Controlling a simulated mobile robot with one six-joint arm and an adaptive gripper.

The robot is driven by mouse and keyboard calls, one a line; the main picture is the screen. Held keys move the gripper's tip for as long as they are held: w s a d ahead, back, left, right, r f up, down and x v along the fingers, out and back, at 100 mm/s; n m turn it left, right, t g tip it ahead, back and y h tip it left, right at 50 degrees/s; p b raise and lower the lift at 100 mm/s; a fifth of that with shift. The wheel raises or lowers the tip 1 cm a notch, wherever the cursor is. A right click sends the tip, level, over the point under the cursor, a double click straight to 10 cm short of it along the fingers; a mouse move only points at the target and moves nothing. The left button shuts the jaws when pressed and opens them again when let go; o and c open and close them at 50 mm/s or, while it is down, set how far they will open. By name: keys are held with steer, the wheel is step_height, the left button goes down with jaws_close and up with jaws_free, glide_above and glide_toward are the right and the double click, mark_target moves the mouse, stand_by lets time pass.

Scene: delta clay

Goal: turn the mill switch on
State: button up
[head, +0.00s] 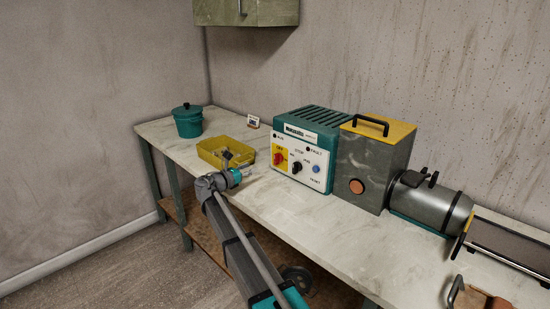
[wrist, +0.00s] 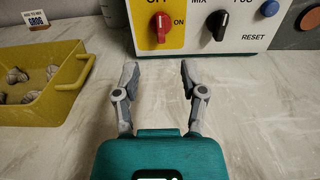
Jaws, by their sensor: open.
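The mill switch, a red rotary knob (head: 279,158) on a yellow plate, is on the white front panel of a teal control box (head: 313,123). In the wrist view the red knob (wrist: 161,23) stands upright, in line with OFF above it; ON is printed to its right. My gripper (wrist: 159,76) is open and empty, its two fingers apart below the panel and roughly centred on the knob, not touching it. In the head view my gripper (head: 246,172) is low over the bench, in front of the box.
A black knob (wrist: 219,25) and a blue button (wrist: 269,8) sit right of the switch. A yellow tray (wrist: 68,86) with several lumps stands left of my gripper. A teal lidded pot (head: 187,122) is farther left. A grey machine (head: 377,165) stands right of the box.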

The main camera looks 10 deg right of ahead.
mark_target(275, 155)
steer(key=x, duration=1.3)
steer(key=shift+w+d, duration=0.2)
steer(key=shift+d, duration=0.05)
jaws_close()
